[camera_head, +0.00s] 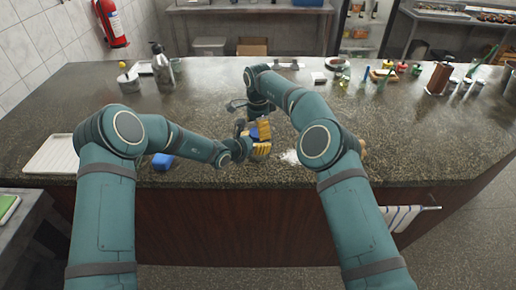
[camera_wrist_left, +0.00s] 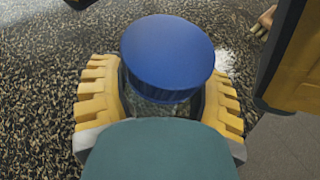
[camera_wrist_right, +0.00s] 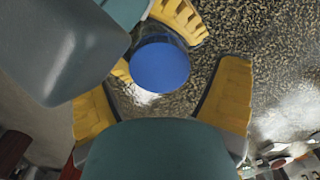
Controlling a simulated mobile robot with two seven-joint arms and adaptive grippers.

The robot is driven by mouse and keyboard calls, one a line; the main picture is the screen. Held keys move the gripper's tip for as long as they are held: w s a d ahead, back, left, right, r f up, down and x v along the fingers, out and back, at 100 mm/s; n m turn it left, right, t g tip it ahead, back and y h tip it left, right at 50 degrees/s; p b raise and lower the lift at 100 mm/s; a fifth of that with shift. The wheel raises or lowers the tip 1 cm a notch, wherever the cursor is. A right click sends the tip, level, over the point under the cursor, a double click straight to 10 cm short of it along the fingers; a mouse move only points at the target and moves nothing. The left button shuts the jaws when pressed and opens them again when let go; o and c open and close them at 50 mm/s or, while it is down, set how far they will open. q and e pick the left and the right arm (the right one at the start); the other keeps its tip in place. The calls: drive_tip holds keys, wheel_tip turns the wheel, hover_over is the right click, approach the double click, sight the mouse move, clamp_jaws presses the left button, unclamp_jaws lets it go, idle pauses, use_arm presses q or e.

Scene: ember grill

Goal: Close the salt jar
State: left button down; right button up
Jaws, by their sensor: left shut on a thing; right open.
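The salt jar (camera_wrist_left: 160,102) is clear glass and stands between the yellow fingers of my left gripper (camera_wrist_left: 158,108), which is shut on it. A round blue lid (camera_wrist_left: 167,50) covers its mouth; whether it is seated tight I cannot tell. In the right wrist view the lid (camera_wrist_right: 160,68) lies just beyond the gap between the fingers of my right gripper (camera_wrist_right: 165,95), which is open and empty. Part of the right gripper also shows close beside the jar in the left wrist view. In the head view the arms and fingers hide most of the jar.
White grains (camera_head: 290,156) lie on the dark speckled counter (camera_head: 215,105) right of the grippers. A blue item (camera_head: 162,161) and a white tray (camera_head: 52,154) are at the left. Bottles and small containers line the back right. The counter's front edge is close.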

drive_tip(key=shift+f, duration=0.8)
drive_tip(key=c, duration=1.3)
drive_tip(key=o, duration=1.3)
drive_tip(key=shift+r, duration=0.15)
drive_tip(key=shift+r, duration=2.15)
